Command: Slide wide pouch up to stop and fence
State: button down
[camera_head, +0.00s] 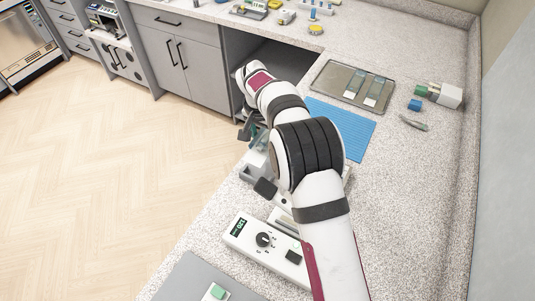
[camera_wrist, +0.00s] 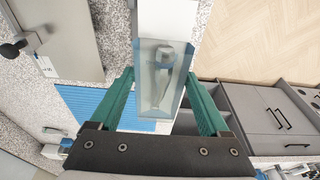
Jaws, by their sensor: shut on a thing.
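In the wrist view, my gripper (camera_wrist: 161,78) has its two green fingers on either side of a pouch (camera_wrist: 152,72). The pouch has a clear bluish film and a grey metal tool inside. The fingers are shut on its side edges. Its far end lies at a white surface (camera_wrist: 166,14); I cannot tell whether it touches. In the head view, my gripper (camera_head: 256,138) is partly hidden by my arm beside a white bench device (camera_head: 255,166), and the pouch cannot be made out there. I cannot clearly identify the stop or fence.
A white unit with a dial and green display (camera_head: 263,240) stands in front. Beyond my arm are a blue mat (camera_head: 350,128), a metal tray (camera_head: 334,88) with two pouches, tweezers (camera_head: 413,123) and a white box (camera_head: 451,96). The right of the counter is mostly clear.

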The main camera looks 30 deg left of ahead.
dwell(0.3)
jog(key=shift+s+d, duration=0.55)
jog(key=shift+d, duration=1.85)
jog(key=shift+s+d, duration=0.5)
jog(key=shift+d, duration=1.85)
jog(key=shift+s+d, duration=0.55)
jog(key=shift+d, duration=1.85)
jog(key=shift+r, duration=0.3)
jog(key=shift+f, duration=2.75)
jog(key=shift+s+f, duration=0.1)
jog(key=shift+s, duration=1.3)
jog(key=shift+s, duration=1.2)
grip_release()
